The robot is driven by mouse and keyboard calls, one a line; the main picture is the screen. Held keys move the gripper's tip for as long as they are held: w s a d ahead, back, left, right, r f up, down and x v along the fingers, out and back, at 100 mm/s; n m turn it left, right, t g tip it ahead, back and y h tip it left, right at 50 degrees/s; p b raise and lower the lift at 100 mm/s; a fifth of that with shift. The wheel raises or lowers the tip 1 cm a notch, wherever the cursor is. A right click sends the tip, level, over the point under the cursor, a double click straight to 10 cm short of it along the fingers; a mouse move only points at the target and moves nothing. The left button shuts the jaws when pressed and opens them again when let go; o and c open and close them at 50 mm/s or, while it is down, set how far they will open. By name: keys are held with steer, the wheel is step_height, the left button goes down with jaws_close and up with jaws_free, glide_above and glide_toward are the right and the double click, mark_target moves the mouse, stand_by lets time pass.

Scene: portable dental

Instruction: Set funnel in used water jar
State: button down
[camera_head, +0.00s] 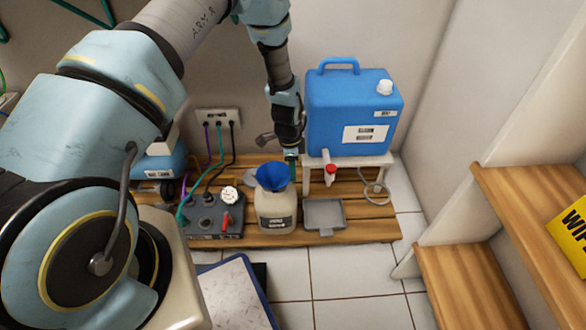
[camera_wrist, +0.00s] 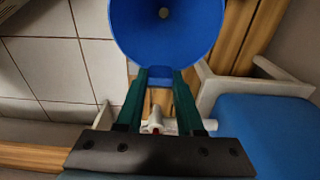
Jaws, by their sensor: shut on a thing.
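The blue funnel (camera_head: 272,178) is at the top of the used water jar (camera_head: 276,214), a beige labelled jar on the wooden slats. The funnel's cone hides the jar's mouth, so I cannot tell whether its spout is inside or just above. My gripper (camera_head: 291,163) reaches down at the funnel's right rear. In the wrist view, the green fingers of my gripper (camera_wrist: 161,76) are shut on a small tab at the rim of the funnel (camera_wrist: 168,36). The funnel's wide side faces up and its drain hole shows. The jar is hidden in the wrist view.
A blue water container (camera_head: 350,110) with a red-tipped tap stands on a white stand (camera_head: 381,160) close to my gripper's right. A grey control box (camera_head: 212,222) with cables is left of the jar. A grey tray (camera_head: 324,214) is to its right.

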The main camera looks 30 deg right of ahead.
steer(key=shift+f+b, duration=0.5)
steer(key=shift+f, duration=0.25)
stand_by(0.3)
steer(key=shift+c, duration=2.3)
jaws_free()
